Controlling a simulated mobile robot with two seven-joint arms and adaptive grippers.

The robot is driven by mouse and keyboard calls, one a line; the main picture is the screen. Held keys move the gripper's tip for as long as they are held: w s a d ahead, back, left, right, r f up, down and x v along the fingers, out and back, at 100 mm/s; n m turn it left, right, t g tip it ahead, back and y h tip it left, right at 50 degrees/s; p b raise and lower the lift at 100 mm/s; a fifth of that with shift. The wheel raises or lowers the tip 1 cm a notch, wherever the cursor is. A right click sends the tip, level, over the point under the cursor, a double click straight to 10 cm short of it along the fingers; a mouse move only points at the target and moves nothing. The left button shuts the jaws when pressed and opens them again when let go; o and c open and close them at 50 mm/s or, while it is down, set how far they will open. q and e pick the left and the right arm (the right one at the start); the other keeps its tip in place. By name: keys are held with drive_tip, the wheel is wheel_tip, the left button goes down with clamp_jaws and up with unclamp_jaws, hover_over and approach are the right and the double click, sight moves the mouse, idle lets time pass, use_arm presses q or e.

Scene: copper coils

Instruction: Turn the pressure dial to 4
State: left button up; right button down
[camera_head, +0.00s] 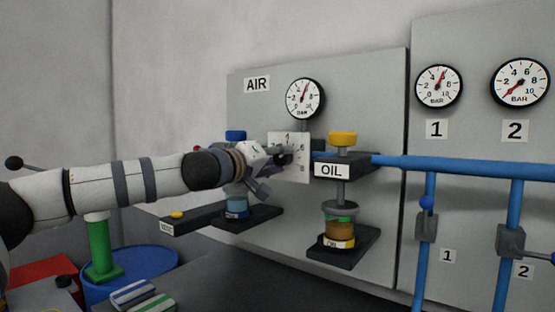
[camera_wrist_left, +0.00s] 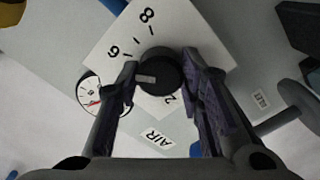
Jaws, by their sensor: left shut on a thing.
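The pressure dial is a black knob (camera_wrist_left: 165,70) on a white square plate with printed numbers (camera_head: 303,165). My left gripper (camera_head: 281,157) reaches it from the left. In the left wrist view its two fingers (camera_wrist_left: 160,74) stand on either side of the knob, shut on it. A light mark on the knob points left, towards one finger. The 8, 6 and 2 show around the knob there; the number beside that finger is hidden. The AIR gauge (camera_head: 305,99) above the plate has its red needle near upright, leaning slightly right. My right gripper is not in view.
The OIL unit with a yellow cap (camera_head: 343,139) stands just right of the dial. A blue pipe (camera_head: 450,166) runs right from there. Gauges 1 (camera_head: 439,87) and 2 (camera_head: 520,83) hang farther right. A black shelf (camera_head: 220,219) lies below my gripper. A blue drum (camera_head: 130,272) stands lower left.

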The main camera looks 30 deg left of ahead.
use_arm(q)
drive_tip(key=n, duration=1)
drive_tip(key=shift+n, duration=0.3)
idle(0.4)
drive_tip(key=o, duration=1.2)
